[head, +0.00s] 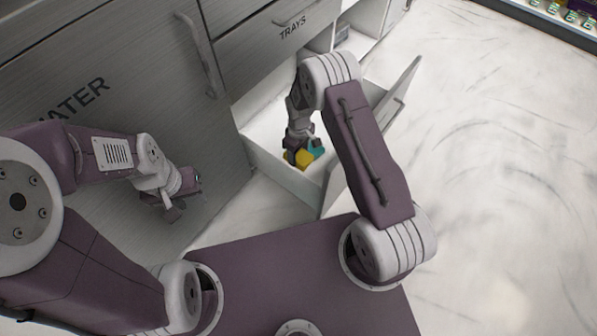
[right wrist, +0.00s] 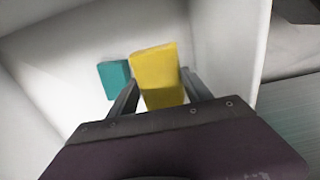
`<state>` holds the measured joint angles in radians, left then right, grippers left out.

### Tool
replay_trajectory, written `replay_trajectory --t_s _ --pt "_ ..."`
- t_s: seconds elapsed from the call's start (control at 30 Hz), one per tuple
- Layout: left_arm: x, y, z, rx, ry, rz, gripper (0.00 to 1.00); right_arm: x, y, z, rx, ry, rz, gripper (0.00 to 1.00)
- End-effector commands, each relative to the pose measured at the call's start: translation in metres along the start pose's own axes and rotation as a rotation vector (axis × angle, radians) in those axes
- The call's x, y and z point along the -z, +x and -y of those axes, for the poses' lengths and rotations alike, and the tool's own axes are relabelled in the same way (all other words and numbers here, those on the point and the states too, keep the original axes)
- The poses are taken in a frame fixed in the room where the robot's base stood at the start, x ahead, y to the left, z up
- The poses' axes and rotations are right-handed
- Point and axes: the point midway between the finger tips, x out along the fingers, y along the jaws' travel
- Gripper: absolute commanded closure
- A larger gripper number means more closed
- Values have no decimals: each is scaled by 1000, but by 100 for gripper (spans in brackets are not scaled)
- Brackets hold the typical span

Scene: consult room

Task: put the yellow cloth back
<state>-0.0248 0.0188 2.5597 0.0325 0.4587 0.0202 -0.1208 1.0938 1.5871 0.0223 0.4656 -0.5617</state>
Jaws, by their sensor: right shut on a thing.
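The yellow cloth (head: 304,158) is a small folded block. My right gripper (head: 294,150) is shut on it, inside the open white drawer (head: 264,165). In the right wrist view the yellow cloth (right wrist: 155,72) sits between the two fingers of the right gripper (right wrist: 158,92). I cannot tell whether it touches the drawer floor. A teal cloth (right wrist: 114,79) lies beside it to the left in that view; the teal cloth (head: 317,148) is partly hidden in the head view. My left gripper (head: 178,205) hangs in front of the cabinet, its jaw opening unclear.
A closed drawer marked TRAYS (head: 290,35) is above the open one. A large door marked WATER (head: 120,110) is at the left. Open shelves (head: 358,40) are beyond. The pale floor (head: 490,180) at the right is clear.

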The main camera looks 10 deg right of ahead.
Motion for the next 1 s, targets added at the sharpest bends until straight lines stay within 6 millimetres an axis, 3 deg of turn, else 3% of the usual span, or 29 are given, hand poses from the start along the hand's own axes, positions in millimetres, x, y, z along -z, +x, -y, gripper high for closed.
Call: replay_trajectory --t_s 0.03,0.2,0.37,0.57,0.93,0.97,1.0 --pt "-2 14 0 0 0 0 64 -1 18 0 1 0 2 75" --pt "-4 40 1 0 0 1 64 -1 56 0 1 0 2 75" --pt "-4 40 1 0 0 1 64 0 58 -1 0 0 0 75" --pt "-7 67 1 0 0 1 64 0 94 -1 0 0 1 75" --pt "-7 65 1 0 0 0 64 0 95 -1 1 0 1 75" --pt "-7 64 1 0 0 0 64 0 94 -1 0 0 1 34" --pt "-7 64 1 0 0 0 64 0 94 -1 1 0 1 23"
